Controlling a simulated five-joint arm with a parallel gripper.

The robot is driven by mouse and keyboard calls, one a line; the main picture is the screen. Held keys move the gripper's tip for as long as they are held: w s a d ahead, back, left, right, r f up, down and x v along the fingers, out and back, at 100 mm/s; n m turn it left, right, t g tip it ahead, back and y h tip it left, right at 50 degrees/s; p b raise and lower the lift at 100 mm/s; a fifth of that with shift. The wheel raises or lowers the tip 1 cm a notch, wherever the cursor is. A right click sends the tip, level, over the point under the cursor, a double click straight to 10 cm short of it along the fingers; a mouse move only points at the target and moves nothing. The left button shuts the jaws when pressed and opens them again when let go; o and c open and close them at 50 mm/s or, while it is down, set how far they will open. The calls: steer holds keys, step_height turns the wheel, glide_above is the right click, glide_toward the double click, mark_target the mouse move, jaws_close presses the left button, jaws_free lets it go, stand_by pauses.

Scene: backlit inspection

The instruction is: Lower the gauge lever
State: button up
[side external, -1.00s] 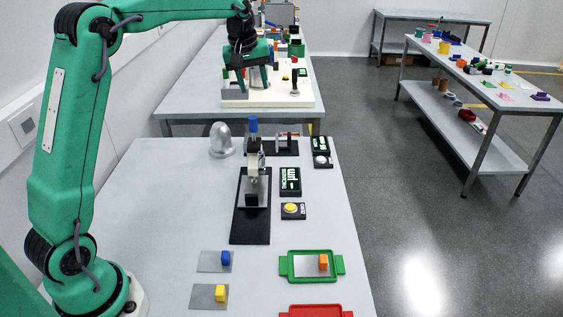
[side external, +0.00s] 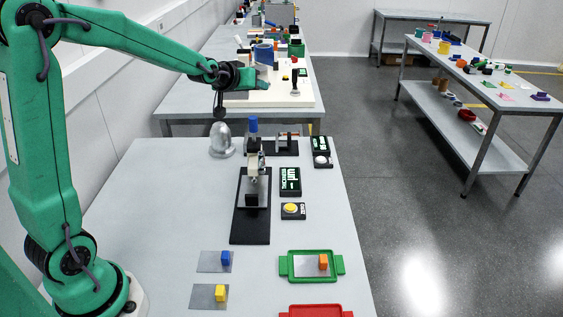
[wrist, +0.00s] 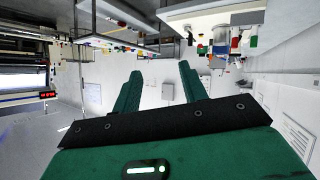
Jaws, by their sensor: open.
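The gauge stands upright on a black base (side external: 250,228) in the middle of the near table. A blue-tipped upright part (side external: 253,127), which looks like its lever, rises at the top. My gripper (side external: 264,86) is above and beyond the gauge in the picture, apart from it, tilted to point sideways to the right. In the wrist view my gripper (wrist: 160,72) has its two green fingers spread with nothing between them. The gauge cannot be made out in the wrist view.
A display (side external: 290,181) and yellow button (side external: 293,210) sit right of the gauge. A metal dome (side external: 221,140) stands at its left.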

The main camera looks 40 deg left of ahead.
mark_target(250, 123)
steer(key=shift+s+d+r+m+t+y, duration=0.85)
steer(key=shift+s+r+m+t, duration=0.65)
steer(key=shift+s+t, duration=2.05)
step_height(250, 123, down, 13)
steer(key=s+g, duration=0.1)
steer(key=shift+s+d+f, duration=0.15)
steer(key=shift+s+f, duration=0.05)
steer(key=shift+w+g, duration=0.2)
steer(key=shift+g, duration=0.05)
steer(key=shift+h, duration=0.25)
steer(key=shift+x, duration=3.7)
steer(key=shift+d, duration=0.15)
jaws_close()
